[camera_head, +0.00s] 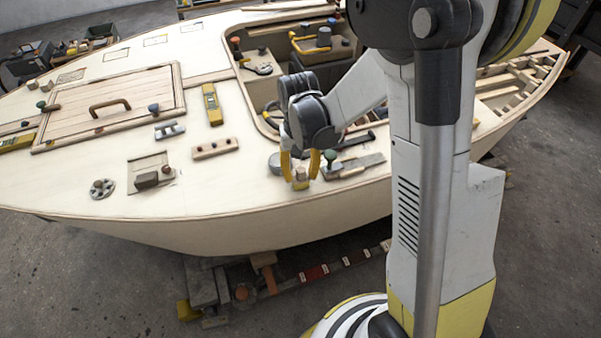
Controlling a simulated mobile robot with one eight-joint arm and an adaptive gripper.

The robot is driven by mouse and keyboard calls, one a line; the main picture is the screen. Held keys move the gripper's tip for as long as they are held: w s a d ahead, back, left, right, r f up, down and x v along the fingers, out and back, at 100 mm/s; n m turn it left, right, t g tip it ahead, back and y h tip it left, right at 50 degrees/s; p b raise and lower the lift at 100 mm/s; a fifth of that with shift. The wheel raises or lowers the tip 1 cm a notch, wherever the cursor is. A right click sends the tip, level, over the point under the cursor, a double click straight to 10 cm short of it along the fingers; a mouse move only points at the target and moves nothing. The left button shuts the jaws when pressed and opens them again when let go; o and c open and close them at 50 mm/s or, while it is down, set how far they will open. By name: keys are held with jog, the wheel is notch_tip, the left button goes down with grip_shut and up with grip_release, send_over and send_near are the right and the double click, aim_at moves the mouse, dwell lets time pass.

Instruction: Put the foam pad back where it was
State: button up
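My gripper (300,172) has two yellow fingers and points down at the near edge of the boat's deck. Its fingers are spread apart on either side of a small tan block (300,174). I cannot tell whether they touch it, or whether the block rests on the deck. No thing is plainly recognisable as the foam pad; the small tan block may be it. A dark brown block (146,181) sits on a pale square plate (150,168) to the left on the deck.
Right of my gripper lie a green-knobbed tool (330,157) and a flat metal-and-wood piece (360,164). A wooden strip (214,148), a yellow level (212,104) and a handled hatch (110,105) are to the left. The open cockpit (258,85) lies behind. Bare deck shows between the pale plate and my gripper.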

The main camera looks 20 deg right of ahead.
aim_at(300, 167)
notch_tip(300, 167, up, 12)
jog(key=p, duration=0.5)
jog(key=s+r+n+t, duration=0.2)
jog(key=s+r+t, duration=0.6)
jog(key=s+r, duration=0.3)
jog(key=shift+s+r+n, duration=0.2)
jog(key=shift+s+n, duration=0.1)
jog(key=shift+s, duration=0.55)
